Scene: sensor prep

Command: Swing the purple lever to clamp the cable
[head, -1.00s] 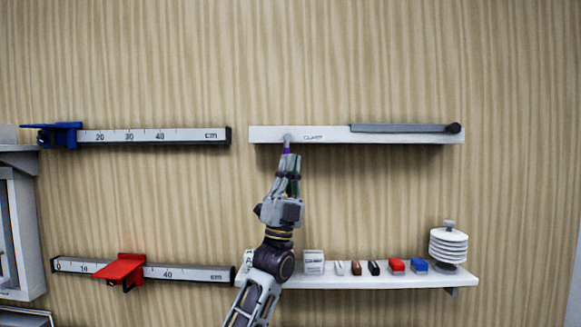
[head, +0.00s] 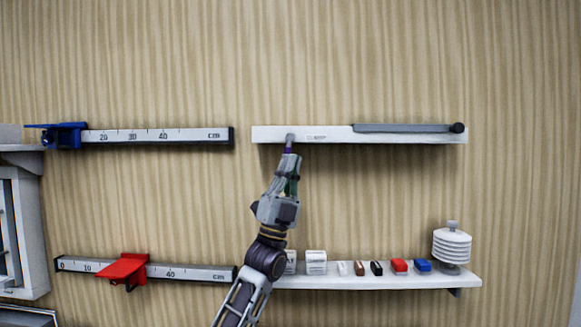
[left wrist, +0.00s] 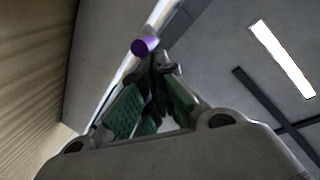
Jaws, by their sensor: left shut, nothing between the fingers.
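The purple lever (head: 288,149) hangs down from a round grey pivot on the left part of a white wall-mounted bar (head: 268,133). Its purple end also shows in the left wrist view (left wrist: 145,46), just beyond the fingertips. My left gripper (head: 289,158) reaches up from below. Its fingers are shut with nothing between them, right at the lever's lower end; I cannot tell whether they touch it. The green-padded fingers (left wrist: 160,70) show close together in the left wrist view. No cable can be made out. My right gripper is out of view.
A grey arm (head: 400,128) with a black knob lies along the bar's right part. Left are a blue slider (head: 64,136) and a red slider (head: 124,270) on rulers. A lower shelf (head: 390,282) holds small blocks and a white ribbed stack (head: 452,246).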

